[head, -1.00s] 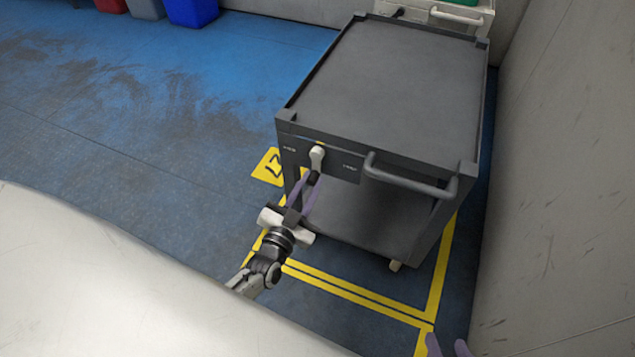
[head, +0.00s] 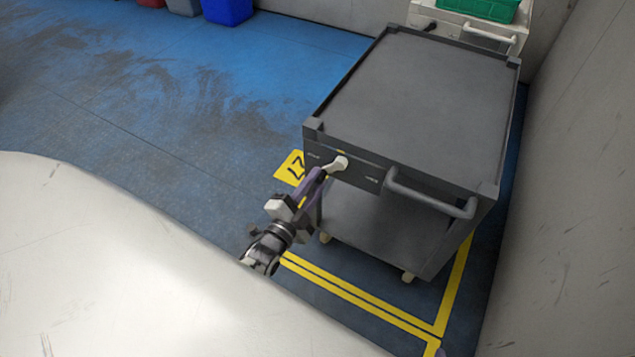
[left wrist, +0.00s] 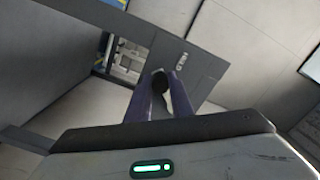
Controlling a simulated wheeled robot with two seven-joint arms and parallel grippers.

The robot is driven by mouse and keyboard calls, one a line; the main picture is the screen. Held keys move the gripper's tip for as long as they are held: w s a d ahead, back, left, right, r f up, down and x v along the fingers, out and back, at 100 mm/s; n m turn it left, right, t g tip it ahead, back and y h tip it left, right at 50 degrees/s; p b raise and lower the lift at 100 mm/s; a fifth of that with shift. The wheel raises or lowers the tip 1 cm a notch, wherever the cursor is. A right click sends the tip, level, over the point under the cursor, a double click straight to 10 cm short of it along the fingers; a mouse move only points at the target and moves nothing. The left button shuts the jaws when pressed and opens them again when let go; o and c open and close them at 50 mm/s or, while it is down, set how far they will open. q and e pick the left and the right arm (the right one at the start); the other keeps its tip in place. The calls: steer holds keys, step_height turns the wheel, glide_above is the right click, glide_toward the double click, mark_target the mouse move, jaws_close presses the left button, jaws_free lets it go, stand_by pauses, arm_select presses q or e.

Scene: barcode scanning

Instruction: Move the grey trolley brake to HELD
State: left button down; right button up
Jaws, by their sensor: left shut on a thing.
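The grey trolley (head: 425,95) stands with its front panel facing me. The brake lever (head: 338,163) has a cream arm on that panel and slants down to the left from its pivot. My left gripper (head: 322,174) is shut on the lever's dark grip, which shows between the purple fingers in the left wrist view (left wrist: 160,82).
The trolley's push handle (head: 430,195) juts out right of the lever. A wall (head: 580,190) stands close on the right. Another trolley with a green crate (head: 485,8) is behind. A blue bin (head: 228,10) stands far back. The blue floor (head: 190,120) on the left is clear.

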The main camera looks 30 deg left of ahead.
arm_select(q)
steer(key=shift+a, duration=0.1)
stand_by(0.4)
steer(key=c, duration=1.6)
jaws_free()
arm_select(e)
steer(key=shift+r, duration=0.15)
arm_select(q)
steer(key=shift+o, duration=0.2)
steer(key=s+p, duration=0.1)
steer(key=s, duration=0.9)
steer(key=shift+s+d+p, duration=0.2)
steer(key=shift+d+p, duration=0.1)
steer(key=shift+p, duration=0.1)
arm_select(e)
steer(key=shift+s+d+r, duration=0.1)
steer(key=shift+s+r, duration=0.05)
steer(key=shift+r, duration=0.1)
steer(key=shift+r, duration=0.1)
